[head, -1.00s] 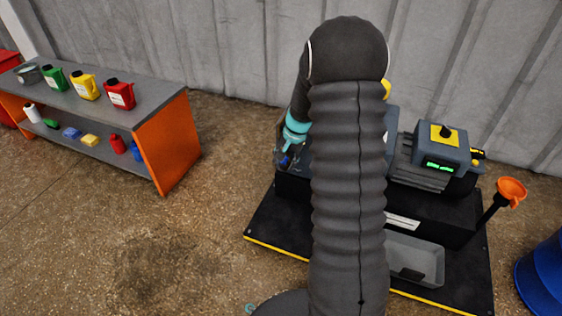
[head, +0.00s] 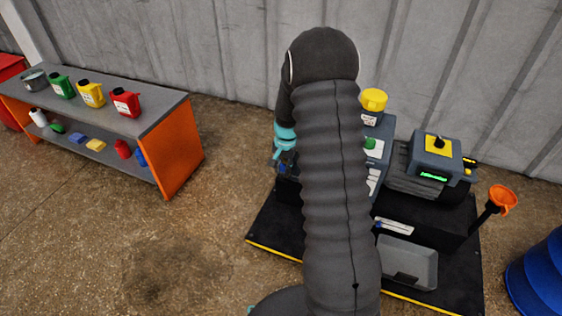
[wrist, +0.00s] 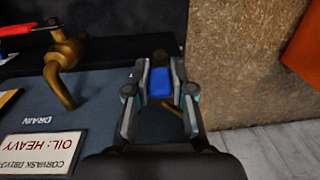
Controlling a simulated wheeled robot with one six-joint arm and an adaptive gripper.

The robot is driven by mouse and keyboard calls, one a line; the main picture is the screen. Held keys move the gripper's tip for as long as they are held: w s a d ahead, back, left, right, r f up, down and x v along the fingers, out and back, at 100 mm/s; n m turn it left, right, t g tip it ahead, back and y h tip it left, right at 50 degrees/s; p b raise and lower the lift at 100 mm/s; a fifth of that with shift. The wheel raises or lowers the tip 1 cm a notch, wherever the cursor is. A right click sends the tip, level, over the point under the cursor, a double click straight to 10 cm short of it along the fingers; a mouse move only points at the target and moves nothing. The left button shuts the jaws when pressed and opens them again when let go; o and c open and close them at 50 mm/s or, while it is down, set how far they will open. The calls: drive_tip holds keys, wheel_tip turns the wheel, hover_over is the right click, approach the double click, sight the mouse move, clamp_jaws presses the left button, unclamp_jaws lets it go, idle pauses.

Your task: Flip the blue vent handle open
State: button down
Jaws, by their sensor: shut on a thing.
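The blue vent handle (wrist: 160,88) shows in the wrist view between the two fingers of my gripper (wrist: 161,80). The fingers press on it from both sides. A brass-coloured part shows just behind and below the handle. In the head view my gripper (head: 286,160) is at the left side of the machine, small and partly hidden by my arm. The handle's exact angle is hard to tell.
A brass drain valve (wrist: 62,62) with a red lever (wrist: 18,29) stands left of my gripper, near an "OIL: HEAVY" label (wrist: 40,150). A grey unit (head: 436,158), an orange funnel (head: 502,198) and a blue drum (head: 540,275) are at right. A shelf (head: 178,145) stands left.

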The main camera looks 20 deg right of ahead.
drive_tip(key=shift+w+a+g+h+p, duration=0.15)
drive_tip(key=shift+a+g+h+p, duration=0.05)
drive_tip(key=shift+g+h+p, duration=0.25)
drive_tip(key=c, duration=1)
unclamp_jaws()
drive_tip(key=shift+r, duration=0.1)
wheel_tip(320, 180, up, 12)
drive_tip(key=shift+w, duration=0.1)
